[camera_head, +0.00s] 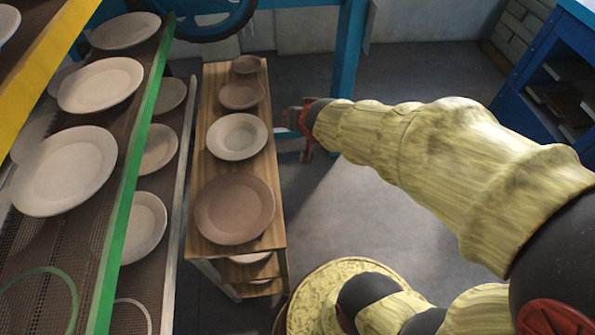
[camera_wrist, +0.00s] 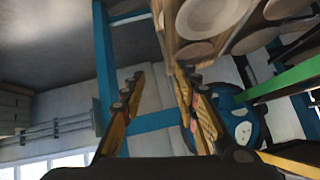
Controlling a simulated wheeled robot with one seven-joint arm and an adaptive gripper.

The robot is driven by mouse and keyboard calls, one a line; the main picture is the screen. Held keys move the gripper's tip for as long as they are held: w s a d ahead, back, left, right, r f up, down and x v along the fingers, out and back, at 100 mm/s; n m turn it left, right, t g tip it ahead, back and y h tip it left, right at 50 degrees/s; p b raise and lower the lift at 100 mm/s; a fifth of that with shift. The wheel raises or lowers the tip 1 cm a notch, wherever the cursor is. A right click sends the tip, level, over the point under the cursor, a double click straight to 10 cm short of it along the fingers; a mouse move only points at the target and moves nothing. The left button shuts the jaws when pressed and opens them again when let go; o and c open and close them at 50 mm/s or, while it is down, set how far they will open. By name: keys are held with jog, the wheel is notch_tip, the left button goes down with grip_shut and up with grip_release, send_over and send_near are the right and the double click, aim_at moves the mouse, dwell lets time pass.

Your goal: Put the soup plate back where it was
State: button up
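A pale grey plate with a deep round well (camera_head: 237,136), which looks like the soup plate, lies upright on top of a narrow wooden shelf unit (camera_head: 275,222). My gripper (camera_head: 292,118) is just right of the unit, close to that plate and apart from it; the arm partly hides it. In the wrist view, the two fingers of my gripper (camera_wrist: 160,74) are spread with nothing between them. A pale plate (camera_wrist: 212,14) on the unit shows at the top of the wrist view; I cannot tell surely which plate it is.
A large brown plate (camera_head: 234,208), a smaller brown plate (camera_head: 241,95) and a small brown bowl (camera_head: 246,64) share the unit's top. The drying rack (camera_head: 138,135) at left holds several plates; a green ring (camera_head: 72,292) marks a bare spot.

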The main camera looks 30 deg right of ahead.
jog(key=s+a+r+n+g+y, duration=0.1)
jog(key=s+a+r+n, duration=0.2)
jog(key=s, duration=0.6)
jog(key=s+a+r+n+g+y, duration=0.1)
jog(key=s+a+r+n+g, duration=0.1)
jog(key=s+a, duration=0.6)
notch_tip(320, 180, up, 2)
jog(key=shift+s+n+g, duration=0.3)
jog(key=shift+s+n, duration=0.2)
jog(key=shift+s, duration=0.7)
jog(key=shift+d, duration=0.15)
